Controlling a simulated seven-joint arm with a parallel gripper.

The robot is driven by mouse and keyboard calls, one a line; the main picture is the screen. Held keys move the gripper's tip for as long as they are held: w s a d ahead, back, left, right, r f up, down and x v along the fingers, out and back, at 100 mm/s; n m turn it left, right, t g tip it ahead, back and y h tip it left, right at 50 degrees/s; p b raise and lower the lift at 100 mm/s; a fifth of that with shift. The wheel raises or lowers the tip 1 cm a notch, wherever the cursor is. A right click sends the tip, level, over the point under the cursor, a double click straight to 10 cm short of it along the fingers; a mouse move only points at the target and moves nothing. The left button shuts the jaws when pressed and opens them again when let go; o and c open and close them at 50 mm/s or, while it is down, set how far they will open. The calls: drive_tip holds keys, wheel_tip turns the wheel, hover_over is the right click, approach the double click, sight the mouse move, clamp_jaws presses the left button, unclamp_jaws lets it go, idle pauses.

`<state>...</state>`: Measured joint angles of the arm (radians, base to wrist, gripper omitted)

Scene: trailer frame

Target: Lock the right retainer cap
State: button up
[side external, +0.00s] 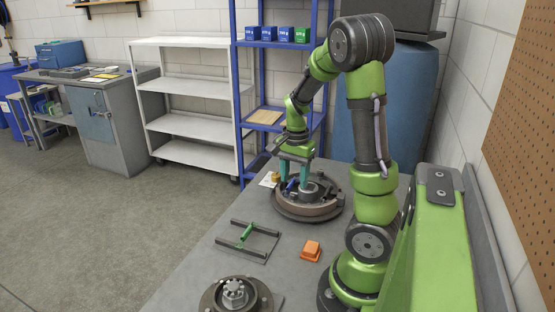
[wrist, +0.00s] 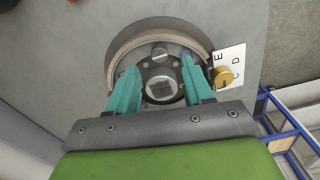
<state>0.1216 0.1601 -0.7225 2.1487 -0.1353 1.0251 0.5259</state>
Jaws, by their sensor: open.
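A round brake assembly (side external: 318,210) with a brown curved shoe lies on the grey bench; it also shows in the wrist view (wrist: 126,45). Its dark hub (wrist: 163,90) has a square centre, with a small grey round part (wrist: 160,52) above it in the picture. My gripper (side external: 293,182) points down over the assembly, its teal fingers apart on either side of the hub in the wrist view (wrist: 161,63). A blue piece (wrist: 186,60) shows beside the right finger, partly hidden. I cannot tell which part is the right retainer cap. Contact with the fingers is unclear.
A brass knob (wrist: 224,77) sits at a white lettered card (wrist: 232,58) beside the assembly. Nearer on the bench (side external: 190,278) are a metal frame with a green handle (side external: 246,235), an orange block (side external: 310,250) and another hub (side external: 235,294). Bare bench lies between them.

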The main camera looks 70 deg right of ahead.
sight(294, 193)
wheel_tip(294, 193, up, 12)
drive_tip(key=shift+r, duration=0.2)
drive_tip(key=w+a+f+n+t, duration=0.1)
drive_tip(key=w+a+n+t, duration=0.35)
drive_tip(key=a+n, duration=0.65)
drive_tip(key=s+a+r+n+t+y, duration=0.2)
drive_tip(key=s+a+n, duration=0.1)
drive_tip(key=a, duration=1.2)
drive_tip(key=shift+s+n+t, duration=0.15)
drive_tip(key=shift+n+t, duration=0.2)
drive_tip(key=shift+n, duration=0.55)
drive_tip(key=shift+a, duration=0.1)
